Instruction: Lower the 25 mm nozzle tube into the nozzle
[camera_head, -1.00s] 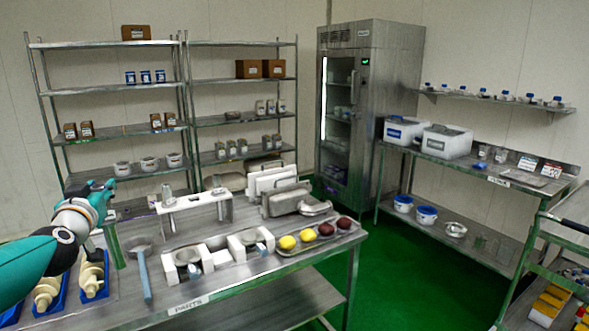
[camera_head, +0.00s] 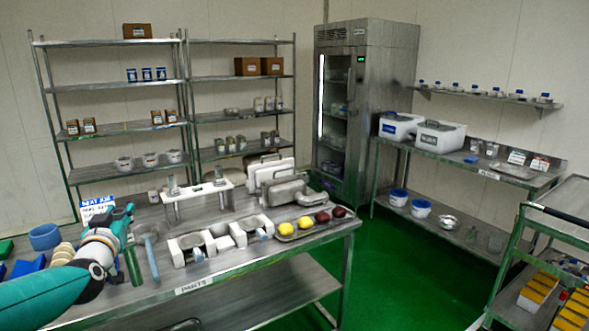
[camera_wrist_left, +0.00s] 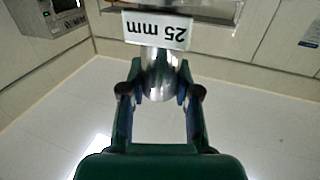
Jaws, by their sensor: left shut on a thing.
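In the left wrist view, a shiny metal tube (camera_wrist_left: 160,78) with a white label reading "25 mm" (camera_wrist_left: 156,29), upside down in the picture, sits between the fingers of my left gripper (camera_wrist_left: 160,96). The fingers are shut on it from both sides. A wider metal part (camera_wrist_left: 190,8) shows behind the label, cut off by the top edge. I cannot tell whether it is the nozzle or part of the tube. In the head view, my left gripper (camera_head: 126,224) is at the left, over the parts table; the tube cannot be made out there. My right gripper is not in view.
The parts table (camera_head: 190,290) holds a white stand (camera_head: 192,193), white blocks (camera_head: 238,236), a tray with yellow and dark red balls (camera_head: 287,236), and a blue-handled tool (camera_head: 151,257). A blue ring (camera_head: 45,237) stands at far left. Green floor (camera_head: 400,285) is open to the right.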

